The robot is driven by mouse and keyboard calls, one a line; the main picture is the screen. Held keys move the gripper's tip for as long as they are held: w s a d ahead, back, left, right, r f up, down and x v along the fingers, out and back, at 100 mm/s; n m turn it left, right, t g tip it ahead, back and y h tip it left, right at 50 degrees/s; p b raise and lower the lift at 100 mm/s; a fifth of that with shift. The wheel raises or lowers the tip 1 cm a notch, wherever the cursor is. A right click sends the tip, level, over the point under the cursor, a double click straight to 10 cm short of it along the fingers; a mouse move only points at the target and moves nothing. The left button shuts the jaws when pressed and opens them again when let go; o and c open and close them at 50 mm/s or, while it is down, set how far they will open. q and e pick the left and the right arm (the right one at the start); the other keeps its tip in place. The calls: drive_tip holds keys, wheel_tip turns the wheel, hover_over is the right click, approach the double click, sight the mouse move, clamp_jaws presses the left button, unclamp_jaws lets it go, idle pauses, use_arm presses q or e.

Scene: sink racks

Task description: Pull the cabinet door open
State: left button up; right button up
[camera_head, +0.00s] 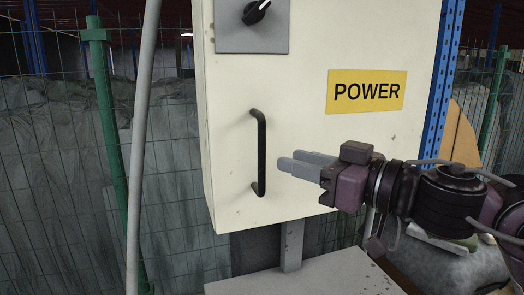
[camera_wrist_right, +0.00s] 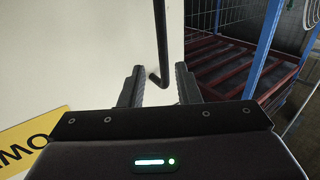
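The cream cabinet door (camera_head: 300,112) faces me and looks shut. A black vertical bar handle (camera_head: 261,155) is fixed near its left edge. My right gripper (camera_head: 286,161) is just right of the handle in the head view, fingers pointing left at it, with a small gap between. In the right wrist view, the gripper (camera_wrist_right: 160,68) has its two fingers spread apart, and the handle (camera_wrist_right: 161,40) lines up with the space between them, its lower bend near the fingertips. I cannot tell whether the handle is inside the fingers. My left gripper is out of view.
A yellow POWER label (camera_head: 367,91) and a black rotary knob (camera_head: 256,12) are on the cabinet front. A grey pole (camera_head: 141,150) and green wire fence (camera_head: 105,110) stand left. A blue perforated post (camera_head: 441,85) stands right. A grey ledge (camera_head: 300,281) is below.

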drive_tip(key=p, duration=0.2)
hover_over(262, 188)
drive_tip(key=shift+w+r, duration=0.25)
drive_tip(key=shift+w, duration=0.1)
drive_tip(key=shift+c, duration=0.3)
clamp_jaws()
